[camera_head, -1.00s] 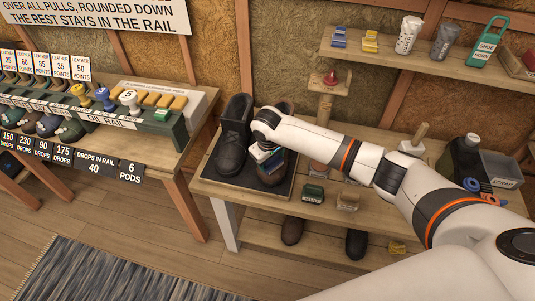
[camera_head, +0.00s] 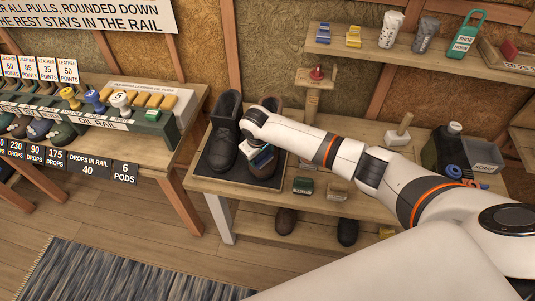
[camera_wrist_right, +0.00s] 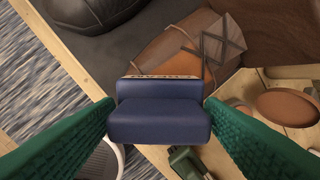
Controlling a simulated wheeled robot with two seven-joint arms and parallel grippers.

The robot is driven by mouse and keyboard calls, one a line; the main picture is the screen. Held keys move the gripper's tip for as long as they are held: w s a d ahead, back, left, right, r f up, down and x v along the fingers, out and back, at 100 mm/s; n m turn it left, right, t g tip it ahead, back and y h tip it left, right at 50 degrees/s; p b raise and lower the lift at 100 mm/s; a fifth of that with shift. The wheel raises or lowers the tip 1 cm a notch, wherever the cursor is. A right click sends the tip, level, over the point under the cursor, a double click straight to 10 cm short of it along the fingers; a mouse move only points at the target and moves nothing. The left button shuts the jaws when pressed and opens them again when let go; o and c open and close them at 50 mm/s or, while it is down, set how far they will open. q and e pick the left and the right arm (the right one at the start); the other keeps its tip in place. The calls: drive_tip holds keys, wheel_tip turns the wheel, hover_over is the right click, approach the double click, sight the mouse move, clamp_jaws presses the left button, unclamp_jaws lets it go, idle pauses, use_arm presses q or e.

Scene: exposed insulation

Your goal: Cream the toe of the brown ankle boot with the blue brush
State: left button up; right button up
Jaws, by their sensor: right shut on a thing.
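The brown ankle boot (camera_head: 262,168) stands on a dark mat (camera_head: 212,174) on the bench, right of a black boot (camera_head: 226,135); my right arm hides much of it. My right gripper (camera_head: 259,155) is over its toe. In the right wrist view, the green fingers are shut on the blue brush (camera_wrist_right: 160,115). The brush's pale bristle edge faces the brown toe (camera_wrist_right: 165,58), which has a lighter orange patch; bristles and toe look touching or very close, I cannot tell which. My left gripper is not in view.
A green brush (camera_head: 303,186) and a tan brush (camera_head: 337,191) lie right of the mat. A dark bottle (camera_head: 446,146) stands farther right. The oil rail (camera_head: 100,122) is on a separate table at left. A shelf (camera_head: 400,62) hangs above.

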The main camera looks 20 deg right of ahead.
drive_tip(key=shift+w+a, duration=0.5)
drive_tip(key=shift+a, duration=0.25)
drive_tip(key=shift+w+a, duration=0.5)
drive_tip(key=shift+a, duration=0.2)
drive_tip(key=shift+r, duration=0.1)
drive_tip(key=shift+s+d, duration=0.1)
drive_tip(key=shift+r, duration=0.15)
drive_tip(key=p+v, duration=0.5)
drive_tip(key=p, duration=0.1)
drive_tip(key=shift+r+p, duration=0.3)
drive_tip(key=shift+p, duration=0.1)
drive_tip(key=p+v, duration=0.3)
drive_tip(key=shift+s, duration=0.1)
